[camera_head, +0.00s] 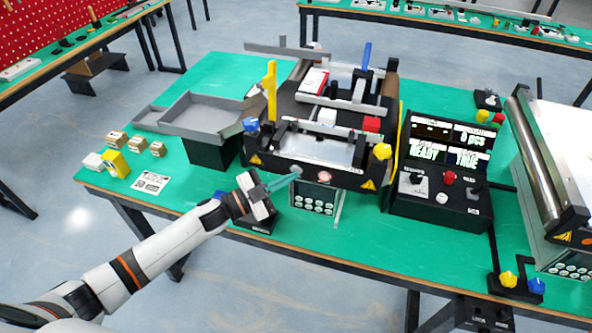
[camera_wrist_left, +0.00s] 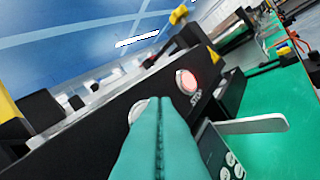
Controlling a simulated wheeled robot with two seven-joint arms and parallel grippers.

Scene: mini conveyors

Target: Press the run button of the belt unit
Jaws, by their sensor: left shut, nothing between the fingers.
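The belt unit (camera_head: 290,150) stands in the middle of the green table, with a dark front panel. On that panel a lit red button (camera_head: 325,174) shows; in the left wrist view this round button (camera_wrist_left: 187,82) has the word STOP under it. To its left, a pale round button (camera_wrist_left: 138,108) is mostly hidden behind my fingertips, and its label is hidden. My left gripper (camera_head: 296,171) is shut and empty, its teal fingers pointing at the panel. In the left wrist view the fingertips (camera_wrist_left: 160,101) overlap the pale button. I cannot tell whether they touch it.
A control box (camera_head: 440,165) with lit displays stands right of the unit. A grey tray (camera_head: 200,116) is at the left, with small boxes (camera_head: 115,163) near the table edge. A keypad (camera_head: 314,198) sits below the panel. A second conveyor (camera_head: 560,150) stands at far right.

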